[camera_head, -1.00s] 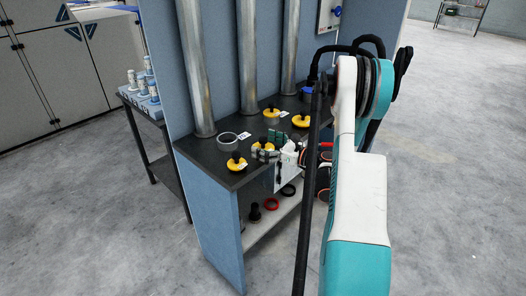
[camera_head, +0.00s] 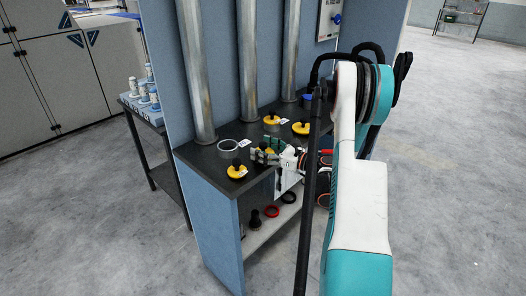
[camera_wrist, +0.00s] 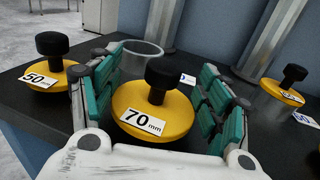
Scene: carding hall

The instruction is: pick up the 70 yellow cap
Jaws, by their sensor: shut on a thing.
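The 70 yellow cap (camera_wrist: 153,110) is a yellow disc with a black knob and a white "70 mm" label. It is between the two green-padded fingers of my gripper (camera_wrist: 160,72) in the wrist view, one finger on each side. My gripper is shut on the cap at its rim. In the head view my gripper (camera_head: 272,153) is low over the black bench top, and the cap (camera_head: 261,154) is partly hidden by the fingers. I cannot tell whether the cap is clear of the bench.
A 50 mm yellow cap (camera_wrist: 48,73) is close at left. A grey ring (camera_head: 229,144) lies behind. More yellow caps (camera_head: 301,128) (camera_head: 271,119) sit farther along the bench (camera_head: 205,158). Metal pipes (camera_head: 246,60) rise behind it. Rings (camera_head: 271,211) lie on the lower shelf.

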